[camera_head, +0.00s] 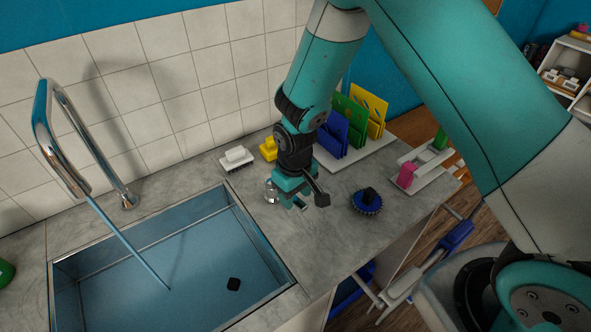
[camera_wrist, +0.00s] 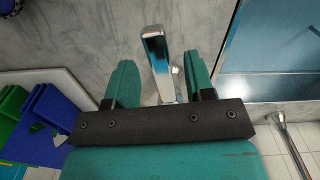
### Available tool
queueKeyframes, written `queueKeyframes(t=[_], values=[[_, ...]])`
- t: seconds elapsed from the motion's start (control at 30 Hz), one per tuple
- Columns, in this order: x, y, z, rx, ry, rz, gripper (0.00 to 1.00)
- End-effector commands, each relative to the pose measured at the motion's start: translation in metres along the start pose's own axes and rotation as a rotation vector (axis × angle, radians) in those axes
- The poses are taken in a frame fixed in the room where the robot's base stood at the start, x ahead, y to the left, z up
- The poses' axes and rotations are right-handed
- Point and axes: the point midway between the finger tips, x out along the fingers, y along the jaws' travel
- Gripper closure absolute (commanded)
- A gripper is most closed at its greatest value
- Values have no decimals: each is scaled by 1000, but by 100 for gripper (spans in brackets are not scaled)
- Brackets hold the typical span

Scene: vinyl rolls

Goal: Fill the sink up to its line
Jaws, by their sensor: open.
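The sink (camera_head: 105,265) is a steel-rimmed basin in the worktop, its inside bluish. A thin stream of water (camera_head: 130,243) runs from the chrome spout (camera_head: 42,120) into it. I cannot clearly tell the fill line from the water's edge. A chrome tap lever (camera_head: 271,191) stands right of the sink. My gripper (camera_head: 289,198) is open over the worktop at the lever. In the wrist view the lever (camera_wrist: 158,55) stands between the two open teal fingers; whether they touch it is unclear.
A white brush (camera_head: 237,158), a yellow block (camera_head: 268,149) and a rack with blue, green and yellow boards (camera_head: 350,122) stand behind my gripper. A round blue brush (camera_head: 367,201) lies to its right. A white tray (camera_head: 432,170) holds pink and green pieces.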

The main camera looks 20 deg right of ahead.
Motion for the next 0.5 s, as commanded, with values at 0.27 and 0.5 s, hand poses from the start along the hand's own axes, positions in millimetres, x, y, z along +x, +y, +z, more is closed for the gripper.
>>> queueKeyframes(t=[0.27, 0.5], values=[[-59, 0, -2, 0, 9, 1, 51], [-119, 1, -2, 1, 8, 1, 51]])
